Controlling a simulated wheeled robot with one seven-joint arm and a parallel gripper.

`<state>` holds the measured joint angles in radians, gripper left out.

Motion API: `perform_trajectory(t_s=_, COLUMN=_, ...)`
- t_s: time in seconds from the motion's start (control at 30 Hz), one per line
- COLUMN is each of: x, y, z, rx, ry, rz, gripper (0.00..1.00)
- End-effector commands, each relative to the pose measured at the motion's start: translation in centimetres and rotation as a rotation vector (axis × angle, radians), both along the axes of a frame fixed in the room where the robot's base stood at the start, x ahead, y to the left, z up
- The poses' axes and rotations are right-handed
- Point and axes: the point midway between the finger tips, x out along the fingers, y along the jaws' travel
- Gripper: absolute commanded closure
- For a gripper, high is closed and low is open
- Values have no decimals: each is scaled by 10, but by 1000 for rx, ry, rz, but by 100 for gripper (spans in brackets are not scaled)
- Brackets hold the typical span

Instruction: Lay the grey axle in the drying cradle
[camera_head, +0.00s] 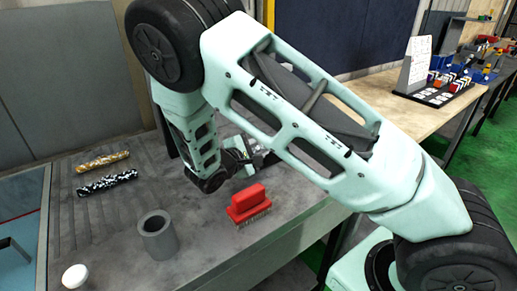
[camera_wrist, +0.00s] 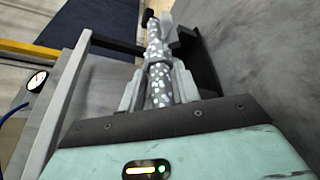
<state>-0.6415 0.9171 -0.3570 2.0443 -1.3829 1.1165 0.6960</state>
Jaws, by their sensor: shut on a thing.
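My gripper (camera_wrist: 158,78) is shut on the grey axle (camera_wrist: 158,95), a dark grey rod with white speckles. Its two grey fingers press on the sides of the axle, and the rod runs away from the palm between them. Dark bracket-like pieces (camera_wrist: 201,62) stand on both sides of the axle's far part; I cannot tell whether they are the drying cradle or whether the axle touches them. In the head view my arm hides most of the gripper and the axle, above the back of the grey bench (camera_head: 205,235).
An orange-speckled rod (camera_head: 103,162) and a black-and-white rod (camera_head: 107,182) lie at the bench's left. A grey cup (camera_head: 158,236), red brush (camera_head: 248,204) and white round item (camera_head: 75,276) stand nearer the front. The wrist view shows a dial gauge (camera_wrist: 37,81).

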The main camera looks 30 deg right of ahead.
Motion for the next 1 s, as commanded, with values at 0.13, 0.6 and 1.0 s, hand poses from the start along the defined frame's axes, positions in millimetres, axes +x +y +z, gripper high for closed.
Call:
perform_trajectory(t_s=0.13, x=-7, y=1, z=-25, rx=34, ry=36, rz=1, gripper=100)
perform_trajectory(t_s=0.6, x=-8, y=1, z=-24, rx=35, ry=36, rz=-1, gripper=49)
perform_trajectory(t_s=1.0, x=-6, y=2, z=52, rx=16, ry=8, rz=0, gripper=42)
